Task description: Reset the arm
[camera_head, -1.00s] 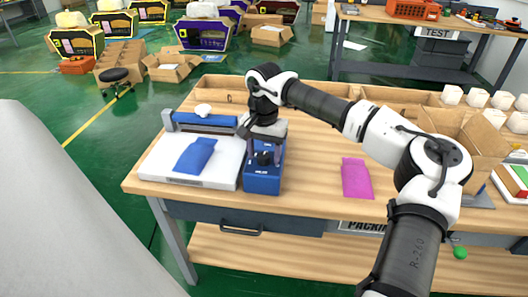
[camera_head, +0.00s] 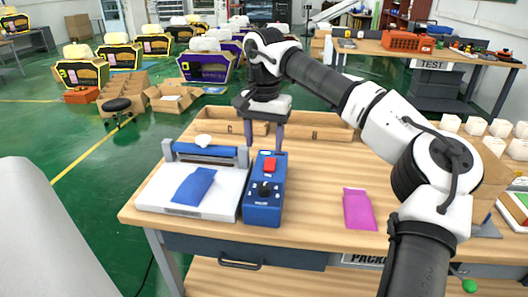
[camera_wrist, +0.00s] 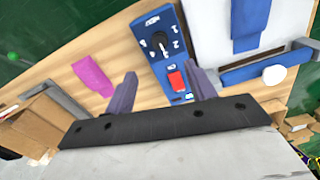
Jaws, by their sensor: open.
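My gripper (camera_head: 263,138) is open and empty, raised above the back part of the packing table (camera_head: 310,195). Its two purple fingers also show in the wrist view (camera_wrist: 162,90), spread apart. Below and in front of it is a blue control box (camera_head: 264,205) with a red button (camera_head: 269,165) and a black knob (camera_head: 264,189); it also shows in the wrist view (camera_wrist: 155,22). The gripper is apart from the box.
Left of the box is a white sealing machine (camera_head: 217,198) with a blue pouch (camera_head: 194,186) on it. A pink pouch (camera_head: 359,209) lies at the right. Wooden bins (camera_head: 320,132) line the table's back edge. Small white cubes (camera_head: 475,125) and a cardboard box (camera_head: 494,172) stand at the far right.

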